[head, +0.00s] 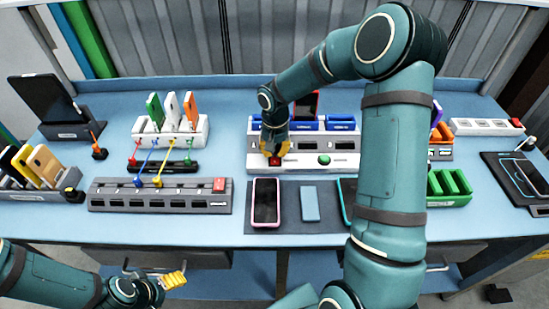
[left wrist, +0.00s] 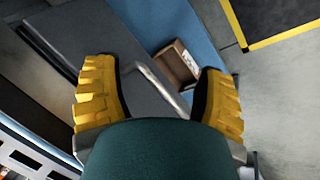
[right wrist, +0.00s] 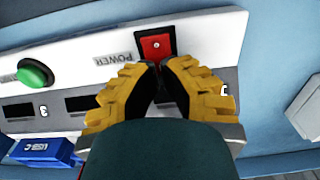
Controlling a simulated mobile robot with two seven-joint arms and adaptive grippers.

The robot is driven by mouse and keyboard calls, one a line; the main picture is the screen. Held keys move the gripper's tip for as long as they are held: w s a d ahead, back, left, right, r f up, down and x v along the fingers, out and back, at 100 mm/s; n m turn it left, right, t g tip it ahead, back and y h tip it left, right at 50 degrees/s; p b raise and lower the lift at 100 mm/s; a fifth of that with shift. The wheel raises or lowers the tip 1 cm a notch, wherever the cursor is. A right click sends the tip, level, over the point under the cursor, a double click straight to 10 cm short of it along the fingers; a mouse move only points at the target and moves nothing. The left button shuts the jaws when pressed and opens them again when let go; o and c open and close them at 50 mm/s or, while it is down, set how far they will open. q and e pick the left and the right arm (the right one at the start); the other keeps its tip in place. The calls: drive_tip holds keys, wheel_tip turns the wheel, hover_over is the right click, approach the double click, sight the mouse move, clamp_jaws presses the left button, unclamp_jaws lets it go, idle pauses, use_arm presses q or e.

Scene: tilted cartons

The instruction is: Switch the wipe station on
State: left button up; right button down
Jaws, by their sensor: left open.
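The wipe station (head: 345,168) is a white unit with blue slots, standing mid-table in the head view. Its front strip carries a red switch (head: 275,161) and a green button (head: 324,160). In the right wrist view the red switch (right wrist: 156,44) sits beside the printed word POWER, and the green button (right wrist: 35,73) is at far left. My right gripper (head: 272,148) is shut and empty, its fingertips together right at the switch's near edge; I cannot tell whether they touch it. My left gripper (head: 173,281) is open and empty, low in front of the table.
A pink-framed phone (head: 265,203) and a blue slab (head: 310,204) lie on a dark mat before the station. My right arm hides part of the table right of the station.

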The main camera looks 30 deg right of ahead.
sight(275, 155)
drive_tip(key=shift+f+b, duration=0.35)
drive_tip(key=shift+f, duration=0.15)
drive_tip(key=shift+r, duration=0.1)
drive_tip(key=shift+r+p, duration=2.25)
drive_tip(key=shift+r, duration=1.3)
drive_tip(key=shift+s+f, duration=0.1)
drive_tip(key=shift+f, duration=0.05)
